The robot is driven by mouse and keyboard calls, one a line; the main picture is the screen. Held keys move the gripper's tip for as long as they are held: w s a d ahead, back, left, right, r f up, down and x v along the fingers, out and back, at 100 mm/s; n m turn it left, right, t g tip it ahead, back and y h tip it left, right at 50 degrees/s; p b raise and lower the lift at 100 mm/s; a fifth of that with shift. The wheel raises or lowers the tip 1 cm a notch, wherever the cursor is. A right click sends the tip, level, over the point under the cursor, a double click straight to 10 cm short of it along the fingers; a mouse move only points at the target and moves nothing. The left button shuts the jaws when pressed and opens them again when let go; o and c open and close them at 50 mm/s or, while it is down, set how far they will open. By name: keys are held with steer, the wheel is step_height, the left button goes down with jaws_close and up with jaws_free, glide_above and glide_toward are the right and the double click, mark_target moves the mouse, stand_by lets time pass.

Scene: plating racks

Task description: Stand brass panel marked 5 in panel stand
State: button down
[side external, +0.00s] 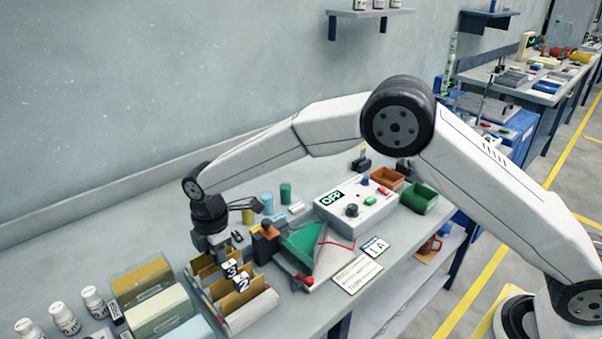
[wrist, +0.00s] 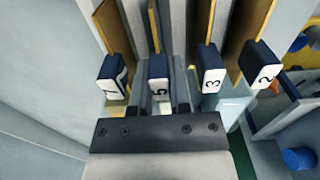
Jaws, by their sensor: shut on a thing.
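The brass panel marked 5 (wrist: 158,75) has a dark tag with a white number face and stands on edge in the wrist view. My gripper (wrist: 159,108) is shut on it, one finger on each side of the tag. In the side external view my gripper (side external: 217,256) points down over the far-left part of a grey slotted stand (side external: 252,314), hiding most of panel 5. I cannot tell whether its lower edge is seated or raised.
Panels marked 3 (wrist: 212,80) and 2 (wrist: 262,75) stand to its right; another tagged panel (wrist: 110,78) is close on its left. Boxes (side external: 160,310) and white jars (side external: 64,318) lie left of the stand; an orange-topped block (side external: 266,240) and control box (side external: 357,208) lie right.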

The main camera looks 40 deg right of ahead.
steer(key=shift+c, duration=2.4)
jaws_free()
steer(key=shift+r, duration=3.9)
